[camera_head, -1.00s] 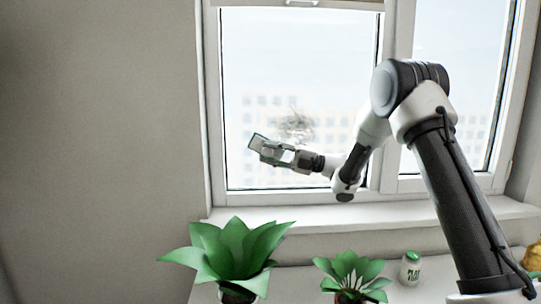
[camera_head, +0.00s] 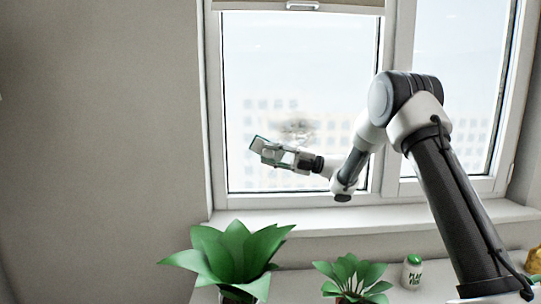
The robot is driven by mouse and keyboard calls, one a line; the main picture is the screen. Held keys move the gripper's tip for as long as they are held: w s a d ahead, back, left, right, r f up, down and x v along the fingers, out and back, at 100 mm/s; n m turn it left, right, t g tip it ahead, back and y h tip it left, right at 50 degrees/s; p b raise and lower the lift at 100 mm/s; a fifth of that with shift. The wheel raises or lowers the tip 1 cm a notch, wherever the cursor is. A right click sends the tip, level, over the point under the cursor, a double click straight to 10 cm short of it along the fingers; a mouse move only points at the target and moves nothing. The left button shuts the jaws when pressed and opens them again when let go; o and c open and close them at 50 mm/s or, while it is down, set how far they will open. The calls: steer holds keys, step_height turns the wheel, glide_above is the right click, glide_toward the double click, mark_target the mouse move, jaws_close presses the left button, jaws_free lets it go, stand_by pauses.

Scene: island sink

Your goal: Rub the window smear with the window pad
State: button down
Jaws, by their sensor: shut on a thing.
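The window smear (camera_head: 299,127) is a faint greyish-brown scribble on the left window pane, in the lower middle. My gripper (camera_head: 270,153) is in front of the lower part of that pane, just below and left of the smear. The pad is left of the visible smear. I cannot tell whether it touches the glass. My gripper may hide the smear's lower edge.
The window frame (camera_head: 387,100) divides the two panes. A white sill (camera_head: 330,222) runs below. A large green plant (camera_head: 232,258), a smaller plant (camera_head: 350,275) and a white jar with a green lid (camera_head: 412,272) stand in front. A yellow object (camera_head: 534,260) is at the right edge.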

steer(key=shift+d+r, duration=0.1)
steer(key=shift+d, duration=0.1)
steer(key=shift+d+r+v, duration=0.45)
steer(key=shift+r+v, duration=1.45)
steer(key=shift+v, duration=5.85)
steer(key=shift+s+a+f+x, duration=0.25)
steer(key=shift+s+f+x, duration=0.7)
steer(key=shift+x, duration=7.2)
steer(key=s+d+r, duration=0.1)
steer(key=d+r, duration=0.1)
steer(key=d, duration=1.2)
steer(key=shift+r, duration=0.15)
